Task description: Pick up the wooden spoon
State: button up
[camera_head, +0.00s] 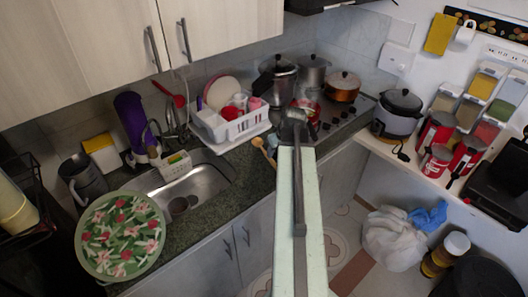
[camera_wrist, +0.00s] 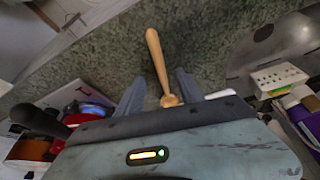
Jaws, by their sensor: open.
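The wooden spoon (camera_wrist: 156,58) lies on the dark green speckled counter. In the wrist view its handle points up the picture and its rounded end is nearer my gripper. My gripper (camera_wrist: 160,76) is open, with one dark finger on each side of the spoon's lower part in the picture. The fingers do not visibly touch it, and their height above the counter cannot be told. In the head view the spoon (camera_head: 264,149) shows small on the counter, just left of my arm. My gripper (camera_head: 291,122) is at the arm's far end there, its fingers not clear.
A white dish rack (camera_head: 228,125) with cups and a plate stands behind the spoon. The sink (camera_head: 190,187) is to the left. A stove (camera_head: 345,118) with pots is to the right. The counter (camera_wrist: 225,35) around the spoon is mostly bare.

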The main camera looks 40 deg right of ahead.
aim_at(273, 161)
jog(key=shift+b+x, duration=0.65)
jog(key=shift+x, duration=0.55)
jog(key=b+x, duration=0.5)
jog(key=shift+s+f, duration=0.25)
jog(key=shift+s, duration=0.1)
jog(key=shift+a+r, duration=0.1)
jog(key=shift+r, duration=0.1)
grip_shut()
